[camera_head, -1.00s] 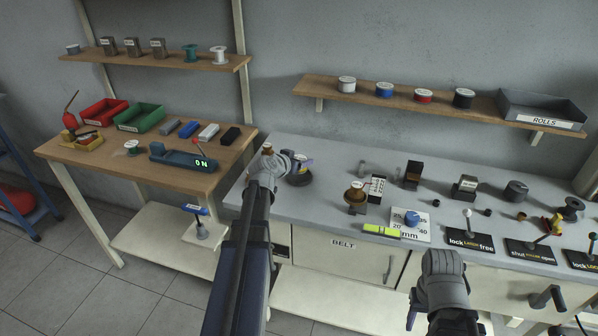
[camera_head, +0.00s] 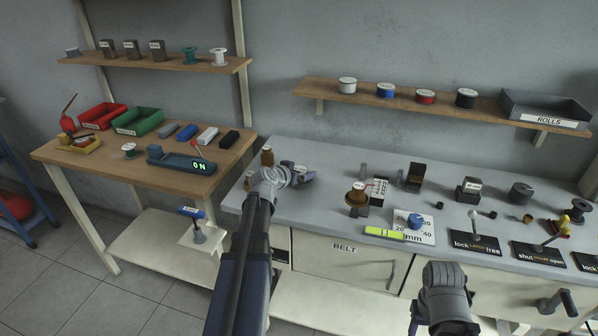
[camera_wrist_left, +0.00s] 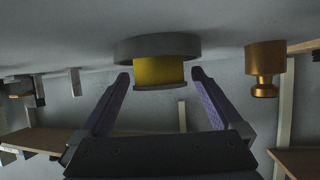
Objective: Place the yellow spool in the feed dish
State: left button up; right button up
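The yellow spool (camera_wrist_left: 158,72) shows in the left wrist view, where the bench top is at the top of the picture. It sits upright against a wide, dark grey round dish (camera_wrist_left: 157,45), apparently the feed dish. My left gripper (camera_wrist_left: 160,78) is open, one purple finger on each side of the spool with a gap visible on both sides. In the head view my left gripper (camera_head: 303,174) is at the left end of the grey bench, and its wrist hides most of the spool and dish. My right gripper is at the lower right, its wrist (camera_head: 445,290) hiding the fingers.
A brass peg (camera_wrist_left: 264,68) stands beside the dish. A wooden table (camera_head: 90,165) with bins stands left.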

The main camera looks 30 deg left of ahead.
pick_arm(q)
jog(key=shift+r, duration=0.2)
jog(key=p+v, duration=0.5)
jog(key=v, duration=0.5)
jog(key=shift+s+r, duration=0.1)
jog(key=shift+s, duration=0.1)
jog(key=shift+s+r, duration=0.25)
jog(key=shift+s, duration=0.45)
